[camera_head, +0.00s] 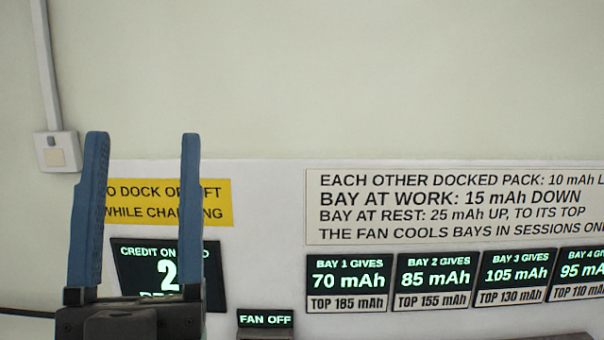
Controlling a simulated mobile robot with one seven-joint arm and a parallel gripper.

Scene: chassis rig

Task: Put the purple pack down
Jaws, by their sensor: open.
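My gripper (142,140) stands at the left of the head view with its two blue fingers pointing up. The fingers are wide apart and nothing is between them. The fingers partly cover a yellow sign (216,203) and a credit display (213,270) on the white panel behind. No purple pack is visible in this view.
The white panel (270,200) carries a rules sign (450,208), several bay displays (349,282) and a small "FAN OFF" display (265,319). A wall switch (57,152) with a conduit is at the left. The wall above is bare. Surfaces below the displays are mostly cut off.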

